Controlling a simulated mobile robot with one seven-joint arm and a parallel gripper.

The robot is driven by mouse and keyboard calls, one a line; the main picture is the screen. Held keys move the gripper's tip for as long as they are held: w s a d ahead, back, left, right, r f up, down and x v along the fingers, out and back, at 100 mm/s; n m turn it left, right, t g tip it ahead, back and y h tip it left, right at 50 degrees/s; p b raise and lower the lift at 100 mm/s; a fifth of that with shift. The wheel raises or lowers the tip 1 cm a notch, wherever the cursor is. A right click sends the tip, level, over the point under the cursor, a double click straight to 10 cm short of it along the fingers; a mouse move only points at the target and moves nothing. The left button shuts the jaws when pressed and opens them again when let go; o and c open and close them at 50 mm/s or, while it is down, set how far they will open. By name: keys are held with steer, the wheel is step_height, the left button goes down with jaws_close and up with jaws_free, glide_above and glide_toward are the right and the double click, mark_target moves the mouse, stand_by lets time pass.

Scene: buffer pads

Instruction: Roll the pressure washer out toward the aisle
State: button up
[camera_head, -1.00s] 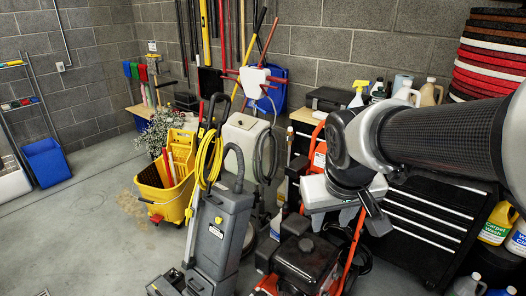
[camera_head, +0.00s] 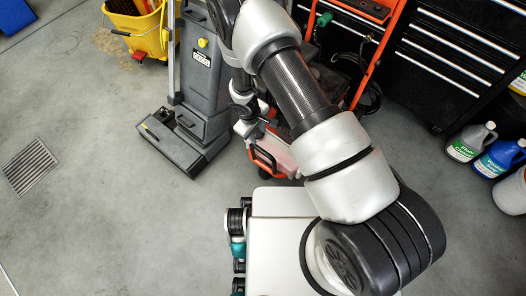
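The pressure washer, with its orange tube frame (camera_head: 379,58) and dark engine, stands in front of the black drawer cabinet. My arm crosses in front of it and hides much of its middle. An orange part low at its front shows beside a pale surface. My gripper (camera_head: 256,132) hangs low at the front left of the washer, close to that orange part. The fingertips are small and partly covered, so I cannot tell whether they are open, shut or touching the frame.
A grey floor machine (camera_head: 203,85) stands close on the left, its base reaching forward. A yellow mop bucket (camera_head: 135,30) is behind it. Several jugs (camera_head: 470,143) stand at the right by the black cabinet (camera_head: 450,60). Open floor with a drain grate (camera_head: 30,166) lies left.

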mark_target(263, 152)
steer(key=b+x, duration=0.1)
steer(key=x, duration=0.5)
steer(key=b+x, duration=0.2)
steer(key=x, duration=0.4)
steer(key=b+x, duration=0.2)
steer(key=x, duration=0.4)
steer(key=shift+s+a+f, duration=0.1)
steer(key=shift+s+f, duration=0.1)
steer(key=shift+s, duration=0.15)
steer(key=shift+c, duration=0.2)
jaws_close()
